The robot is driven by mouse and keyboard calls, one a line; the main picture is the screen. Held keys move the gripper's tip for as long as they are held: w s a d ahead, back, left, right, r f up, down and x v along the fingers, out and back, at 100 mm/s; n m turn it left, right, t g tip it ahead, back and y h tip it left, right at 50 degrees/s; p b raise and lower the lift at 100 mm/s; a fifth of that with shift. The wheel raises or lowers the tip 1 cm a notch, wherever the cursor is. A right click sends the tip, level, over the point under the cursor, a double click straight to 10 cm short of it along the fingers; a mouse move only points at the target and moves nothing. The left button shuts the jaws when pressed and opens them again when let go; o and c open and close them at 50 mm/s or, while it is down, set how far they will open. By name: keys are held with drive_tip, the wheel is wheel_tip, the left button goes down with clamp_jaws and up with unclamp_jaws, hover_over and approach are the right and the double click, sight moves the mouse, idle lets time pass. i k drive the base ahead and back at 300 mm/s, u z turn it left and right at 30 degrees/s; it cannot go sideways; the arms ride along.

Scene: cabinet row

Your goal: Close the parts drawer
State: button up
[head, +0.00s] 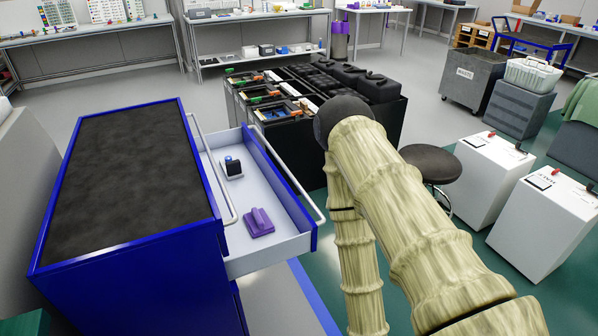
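The parts drawer (275,250) is pulled out from the right side of a blue cabinet (135,275) with a dark top. It has a light grey tray, a blue front and a pale bar handle (290,174) along that front. Inside lie a small black-and-white item with a blue top (232,168) and a purple item (259,223). My arm rises at the right of the drawer, bends at a dark joint and runs down out of the picture. My gripper is not in view, so its state and its distance from the drawer are hidden.
Another bar handle (208,165) runs along the cabinet's edge above the drawer. A dark bin unit (262,105) stands behind it. A round stool (432,163) and white boxes (490,178) are at the right.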

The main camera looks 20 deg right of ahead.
sight(262, 185)
drive_tip(key=z, duration=1.9)
drive_tip(key=i, duration=2.05)
drive_tip(key=u, duration=2.7)
